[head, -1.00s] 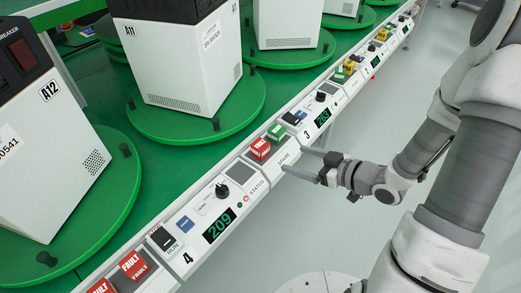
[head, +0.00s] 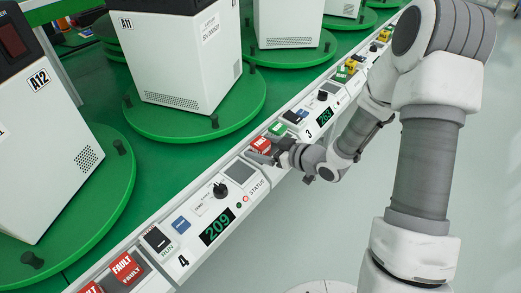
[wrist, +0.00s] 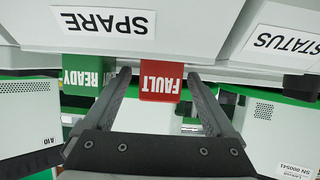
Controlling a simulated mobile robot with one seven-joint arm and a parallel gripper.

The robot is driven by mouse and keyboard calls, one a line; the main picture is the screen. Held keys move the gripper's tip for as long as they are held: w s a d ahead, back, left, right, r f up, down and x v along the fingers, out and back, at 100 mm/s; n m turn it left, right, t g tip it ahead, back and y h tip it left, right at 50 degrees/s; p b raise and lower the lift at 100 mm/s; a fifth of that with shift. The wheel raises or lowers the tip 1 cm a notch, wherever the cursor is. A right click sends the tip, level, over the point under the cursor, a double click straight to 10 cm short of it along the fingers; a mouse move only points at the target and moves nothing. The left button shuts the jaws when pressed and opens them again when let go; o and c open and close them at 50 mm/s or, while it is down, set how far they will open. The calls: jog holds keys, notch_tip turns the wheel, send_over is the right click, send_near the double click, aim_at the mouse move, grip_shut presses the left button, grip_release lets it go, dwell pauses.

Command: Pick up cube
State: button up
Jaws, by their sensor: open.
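A red cube marked FAULT (head: 261,143) sits on the sloped control rail, on the section labelled SPARE. It also shows in the wrist view (wrist: 161,82), where the picture is upside down. A green cube marked READY (wrist: 90,75) sits beside it, and it shows in the head view (head: 277,130) too. My gripper (head: 264,157) is at the rail, close to the red cube. In the wrist view my gripper (wrist: 158,90) is open, with one finger on each side of the red cube. The left finger lies in the gap between the red and green cubes. Contact cannot be told.
More red FAULT cubes (head: 125,268) sit at the near end of the rail. A black knob (head: 220,190) and a display reading 209 (head: 216,227) are on the panel. White boxes (head: 185,60) stand on green turntables (head: 150,122) behind the rail. The floor (head: 480,180) at right is clear.

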jog(key=shift+w+a+f, duration=0.15)
jog(key=shift+w+a, duration=0.1)
jog(key=c, duration=1.4)
grip_shut()
jog(key=shift+r, duration=0.2)
